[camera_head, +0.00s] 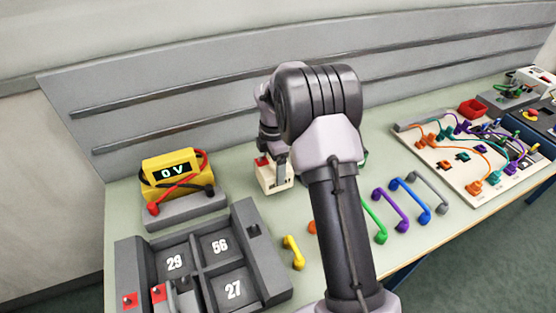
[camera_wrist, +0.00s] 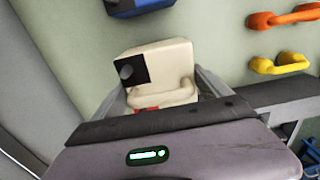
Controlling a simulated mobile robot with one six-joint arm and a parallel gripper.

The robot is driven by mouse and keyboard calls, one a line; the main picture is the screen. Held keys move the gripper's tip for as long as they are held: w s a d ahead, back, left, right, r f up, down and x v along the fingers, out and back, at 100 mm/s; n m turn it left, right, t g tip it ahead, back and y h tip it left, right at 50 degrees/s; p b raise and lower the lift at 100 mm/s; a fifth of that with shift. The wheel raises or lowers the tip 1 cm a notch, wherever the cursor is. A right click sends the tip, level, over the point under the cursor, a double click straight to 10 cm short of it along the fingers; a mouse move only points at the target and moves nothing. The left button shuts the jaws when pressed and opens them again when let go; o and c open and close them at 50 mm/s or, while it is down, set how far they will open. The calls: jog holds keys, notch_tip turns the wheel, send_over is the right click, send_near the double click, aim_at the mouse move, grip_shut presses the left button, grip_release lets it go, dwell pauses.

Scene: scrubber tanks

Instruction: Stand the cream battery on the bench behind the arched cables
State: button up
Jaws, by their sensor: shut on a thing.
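The cream battery (camera_head: 272,182) is a pale block with a red patch on top, beyond the row of arched cables. In the wrist view the cream battery (camera_wrist: 172,62) shows a black square with a grey knob and a moulded handle. My gripper (camera_head: 280,172) is shut on it, with a finger along each side in the wrist view (camera_wrist: 163,92). The battery looks upright and low over the bench; I cannot tell whether its base touches. The arched cables include yellow (camera_head: 293,252), green (camera_head: 373,220), purple (camera_head: 391,210), blue (camera_head: 411,200) and grey (camera_head: 429,192); my arm hides part of the row.
A yellow meter (camera_head: 170,170) reading 0 V stands at the left. A dark tray (camera_head: 262,262) with numbered bays lies at the front left. A patch board (camera_head: 470,170) with coloured leads and a red bin (camera_head: 472,109) are at the right. A grey back panel (camera_head: 200,95) bounds the bench.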

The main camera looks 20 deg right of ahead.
aim_at(274, 173)
jog(key=shift+f+b, duration=0.4)
jog(key=shift+f, duration=1.15)
jog(key=shift+f, duration=0.1)
jog(key=o, duration=1.9)
jog(key=shift+s+f, duration=0.1)
notch_tip(274, 173, up, 12)
jog(key=p, duration=0.4)
jog(key=s+a+r+m+t, duration=0.1)
jog(key=s+a+r+m, duration=0.4)
jog(key=r, duration=0.3)
jog(key=s+a+r+m+t, duration=0.2)
jog(key=s+a+r+m, duration=0.15)
jog(key=s+r, duration=0.3)
jog(key=s+a+r+m+t+y, duration=0.1)
jog(key=s+a+m, duration=0.2)
jog(key=s+m, duration=0.4)
jog(key=s+a+r+m+t+y, duration=0.1)
jog(key=s+a+m, duration=0.2)
jog(key=s+m, duration=0.4)
jog(key=s, duration=0.5)
jog(key=shift+s+t, duration=0.3)
jog(key=shift+t, duration=0.1)
